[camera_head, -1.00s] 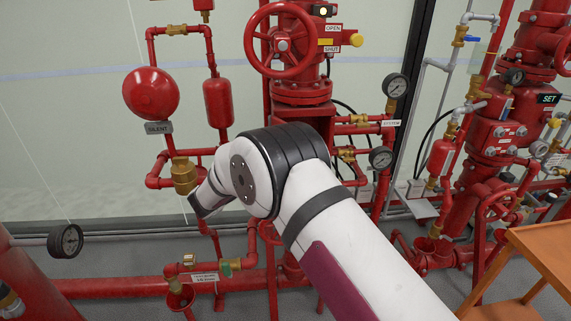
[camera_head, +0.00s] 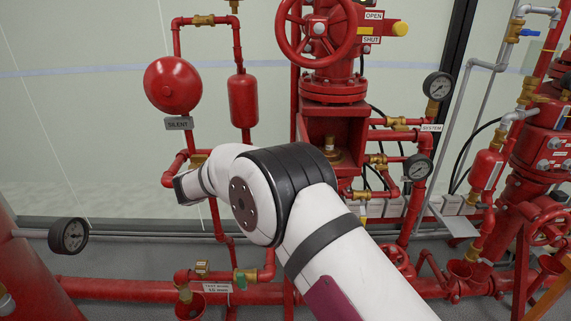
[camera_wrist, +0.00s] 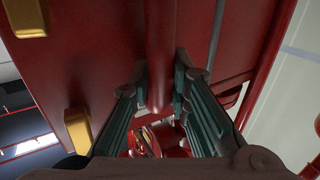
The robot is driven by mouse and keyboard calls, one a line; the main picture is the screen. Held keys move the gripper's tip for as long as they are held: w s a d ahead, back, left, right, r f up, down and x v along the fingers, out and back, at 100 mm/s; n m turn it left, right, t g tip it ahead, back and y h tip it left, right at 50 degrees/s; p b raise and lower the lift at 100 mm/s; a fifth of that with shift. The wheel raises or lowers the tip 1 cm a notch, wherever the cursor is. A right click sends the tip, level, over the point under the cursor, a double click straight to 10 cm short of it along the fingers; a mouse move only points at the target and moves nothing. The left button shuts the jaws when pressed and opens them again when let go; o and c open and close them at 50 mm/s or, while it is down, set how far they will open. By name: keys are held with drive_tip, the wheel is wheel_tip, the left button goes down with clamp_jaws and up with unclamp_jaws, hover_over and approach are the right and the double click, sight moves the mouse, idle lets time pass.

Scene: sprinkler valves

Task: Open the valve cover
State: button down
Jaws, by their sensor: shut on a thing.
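In the wrist view, a dark red panel (camera_wrist: 95,60), which looks like the valve cover, fills much of the picture. It has yellow-gold tabs (camera_wrist: 78,130) along its left side. A red bar-like handle (camera_wrist: 158,50) runs down its middle. My gripper (camera_wrist: 157,92) has its teal fingers on either side of this handle and is shut on it. In the head view, my arm hides the gripper and the handle. A red box (camera_head: 318,122) below the large handwheel shows an open front, with a brass fitting (camera_head: 329,146) inside. I cannot tell how far the panel stands from the box.
A red handwheel (camera_head: 319,28) is above the box. A red bell (camera_head: 172,85) and a red cylinder (camera_head: 243,101) hang left. Gauges (camera_head: 418,167) and pipes stand close on the right. A gauge (camera_head: 69,235) is at the lower left. A red pipe (camera_head: 120,290) runs low across.

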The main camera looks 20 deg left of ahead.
drive_tip(key=shift+w+d+r, duration=0.1)
drive_tip(key=shift+r, duration=0.05)
drive_tip(key=c, duration=1.5)
unclamp_jaws()
drive_tip(key=v, duration=1.2)
